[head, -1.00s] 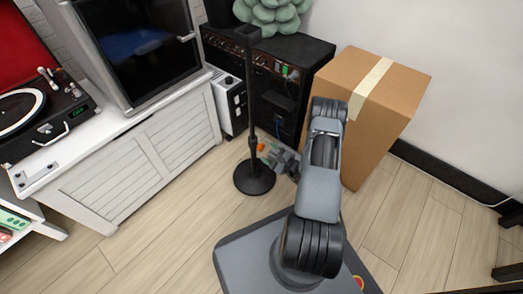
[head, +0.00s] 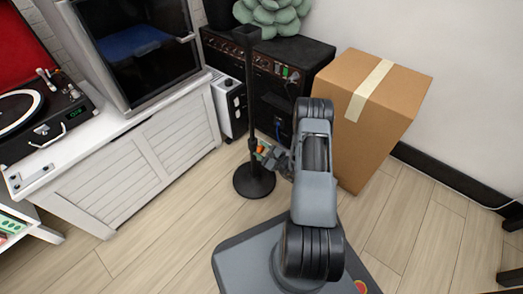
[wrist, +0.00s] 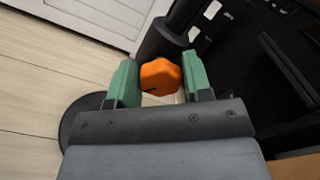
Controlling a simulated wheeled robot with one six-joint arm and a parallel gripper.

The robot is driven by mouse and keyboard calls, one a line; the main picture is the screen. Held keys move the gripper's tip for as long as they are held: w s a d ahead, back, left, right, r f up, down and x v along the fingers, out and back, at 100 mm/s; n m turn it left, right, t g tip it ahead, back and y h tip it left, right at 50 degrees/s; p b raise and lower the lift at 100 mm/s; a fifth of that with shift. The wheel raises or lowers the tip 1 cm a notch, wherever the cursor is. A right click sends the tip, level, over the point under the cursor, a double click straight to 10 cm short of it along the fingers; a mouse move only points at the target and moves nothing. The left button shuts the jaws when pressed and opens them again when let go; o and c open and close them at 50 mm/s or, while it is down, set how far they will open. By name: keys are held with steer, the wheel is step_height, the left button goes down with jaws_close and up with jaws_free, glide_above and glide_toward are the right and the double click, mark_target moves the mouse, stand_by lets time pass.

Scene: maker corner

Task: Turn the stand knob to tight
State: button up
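The orange knob (wrist: 160,77) is a lobed knob on the side of the black stand (head: 253,110). A short dark mark shows on its lower left in the wrist view. The stand is upright, with a round base (head: 254,181) on the floor; its post also shows in the wrist view (wrist: 165,38). My gripper (wrist: 161,80) has its green fingers on either side of the knob. In the head view the knob (head: 261,149) is small and partly hidden by my gripper (head: 264,153).
A black amplifier (head: 270,62) stands behind the stand, with a green plant on top. A cardboard box (head: 385,85) is close to the right of my arm. A white cabinet (head: 130,175) is to the left. Wooden floor (head: 160,245) is clear at front left.

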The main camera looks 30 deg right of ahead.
steer(key=c, duration=0.5)
